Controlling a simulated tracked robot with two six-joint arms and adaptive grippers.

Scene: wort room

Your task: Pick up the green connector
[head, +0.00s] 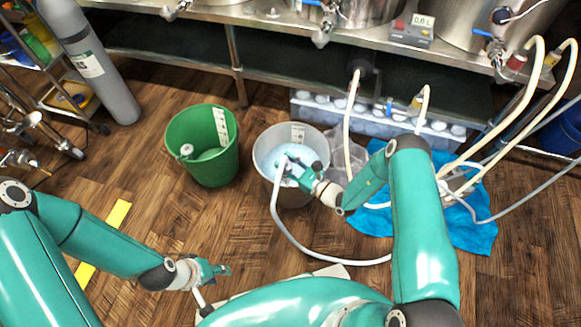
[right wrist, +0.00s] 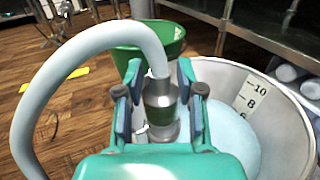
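I cannot make out a green connector in either view. My right gripper (head: 303,172) is over the white bucket (head: 262,138). The hose also shows in the head view (head: 291,236), looping from the gripper down to the floor and right. My left gripper (head: 214,270) is low at the lower left, over the floor, with nothing visible in it; its opening is unclear.
A green bucket (head: 184,130) stands left of the white one, which holds pale blue liquid (right wrist: 232,140). A blue cloth (head: 473,228) with hoses lies right. A steel bench (head: 195,45) with vessels runs behind, a grey cylinder (head: 100,75) at left. Yellow tape (head: 118,214) marks the floor.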

